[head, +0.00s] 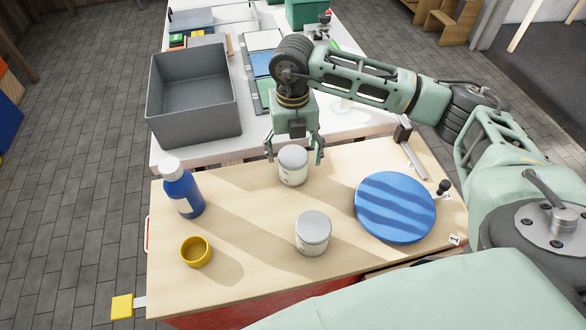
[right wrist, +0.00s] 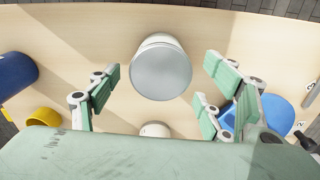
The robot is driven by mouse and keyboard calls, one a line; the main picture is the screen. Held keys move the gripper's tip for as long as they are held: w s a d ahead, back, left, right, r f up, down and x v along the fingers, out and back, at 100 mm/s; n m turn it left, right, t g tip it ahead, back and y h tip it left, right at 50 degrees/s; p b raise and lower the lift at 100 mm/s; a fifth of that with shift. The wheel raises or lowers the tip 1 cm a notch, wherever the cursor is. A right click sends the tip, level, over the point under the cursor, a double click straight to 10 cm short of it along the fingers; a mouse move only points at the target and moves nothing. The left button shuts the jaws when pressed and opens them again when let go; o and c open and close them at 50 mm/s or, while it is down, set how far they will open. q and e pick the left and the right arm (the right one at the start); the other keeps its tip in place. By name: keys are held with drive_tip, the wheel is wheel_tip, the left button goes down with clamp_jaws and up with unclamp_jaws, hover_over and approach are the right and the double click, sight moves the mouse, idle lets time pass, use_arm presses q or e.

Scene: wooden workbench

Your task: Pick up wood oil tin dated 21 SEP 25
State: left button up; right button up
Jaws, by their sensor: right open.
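Two pale tins with grey lids stand upright on the wooden workbench. The far tin (head: 293,167) is between the spread fingers of my right gripper (head: 294,155), which points down at it. In the right wrist view this tin (right wrist: 161,68) shows its round lid between and slightly beyond the open fingers (right wrist: 158,92), with gaps on both sides. The near tin (head: 312,234) stands closer to me; in the right wrist view only part of it (right wrist: 155,130) shows above the gripper body. The labels are too small to read a date. My left gripper is not in view.
A blue bottle (head: 182,190) and a yellow cup (head: 196,252) stand at the left. A round blue disc (head: 395,207) lies at the right. A grey bin (head: 193,120) stands on the white table behind.

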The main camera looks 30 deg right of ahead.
sight(292, 156)
wheel_tip(292, 156, down, 4)
drive_tip(key=shift+a+b, duration=0.1)
drive_tip(key=shift+b, duration=0.95)
drive_tip(key=shift+w, duration=0.1)
drive_tip(key=c, duration=1.3)
drive_tip(key=shift+r, duration=0.1)
drive_tip(key=shift+c, duration=0.9)
